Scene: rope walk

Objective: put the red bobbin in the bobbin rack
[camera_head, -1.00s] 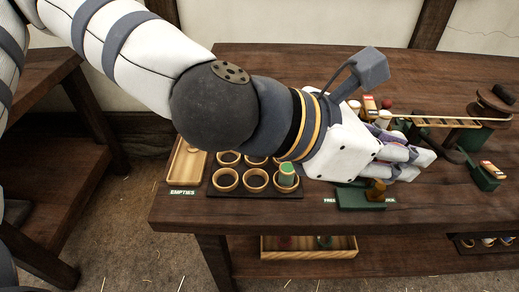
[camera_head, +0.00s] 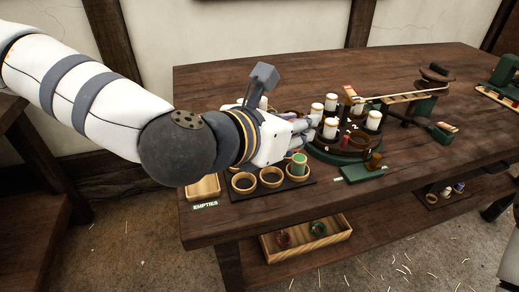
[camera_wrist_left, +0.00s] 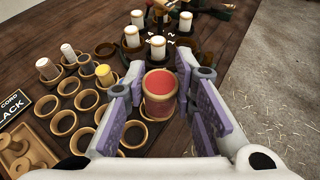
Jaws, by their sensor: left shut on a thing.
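The red bobbin (camera_wrist_left: 160,92) is between the fingers of my left gripper (camera_wrist_left: 158,88) in the left wrist view, and the gripper is shut on it. Whether the red bobbin touches a ring is unclear. My right gripper is not in view.
A round dark stand (camera_head: 345,155) with several white bobbins is right of the rack. An EMPTIES tray (camera_head: 203,187) lies at its left. A green block with a brown knob (camera_head: 363,174) is in front of the stand.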

